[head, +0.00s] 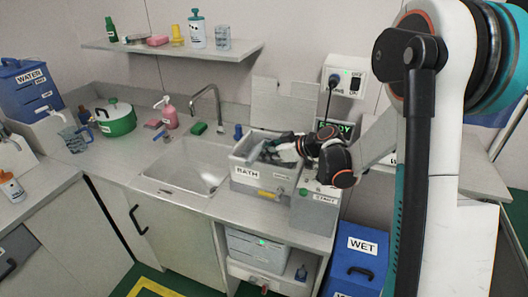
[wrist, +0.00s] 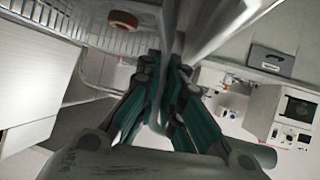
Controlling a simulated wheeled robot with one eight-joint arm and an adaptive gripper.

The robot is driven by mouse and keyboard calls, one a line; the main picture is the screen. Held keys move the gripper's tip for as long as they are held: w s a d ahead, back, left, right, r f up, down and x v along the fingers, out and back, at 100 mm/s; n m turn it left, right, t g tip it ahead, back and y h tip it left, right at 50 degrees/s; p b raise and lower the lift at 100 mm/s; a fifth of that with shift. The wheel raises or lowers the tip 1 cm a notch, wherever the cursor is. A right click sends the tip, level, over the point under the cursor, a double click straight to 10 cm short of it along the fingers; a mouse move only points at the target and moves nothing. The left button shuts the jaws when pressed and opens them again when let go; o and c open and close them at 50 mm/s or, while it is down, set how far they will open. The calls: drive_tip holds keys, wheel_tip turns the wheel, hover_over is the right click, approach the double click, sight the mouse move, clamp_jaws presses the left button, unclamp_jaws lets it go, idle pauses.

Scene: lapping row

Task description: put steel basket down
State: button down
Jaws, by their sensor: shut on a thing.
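My gripper (head: 280,148) is over the open grey tank labelled BATH (head: 242,173), right of the sink. In the wrist view the dark green fingers of my gripper (wrist: 168,80) are closed together on a thin steel part of the basket. The steel basket (wrist: 75,38) shows there as a slotted metal wall at the upper left, with a brown ring (wrist: 122,20) against it. In the head view the basket is mostly hidden by my gripper and the tank rim. I cannot tell whether it touches the tank floor.
A control box marked START (head: 318,207) adjoins the tank on the right. The empty sink (head: 187,168) and tap (head: 214,105) are to its left. A green pot (head: 117,120), a pink bottle (head: 169,113) and a blue WATER container (head: 28,88) stand further left. A blue WET bin (head: 357,265) stands below.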

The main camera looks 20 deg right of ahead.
drive_tip(key=shift+f, duration=0.3)
drive_tip(key=c, duration=1.8)
unclamp_jaws()
drive_tip(key=shift+o, duration=0.2)
drive_tip(key=shift+r+p, duration=0.35)
drive_tip(key=shift+r, duration=0.25)
drive_tip(key=p+v, duration=0.3)
drive_tip(key=v, duration=0.9)
drive_tip(key=shift+s, duration=0.1)
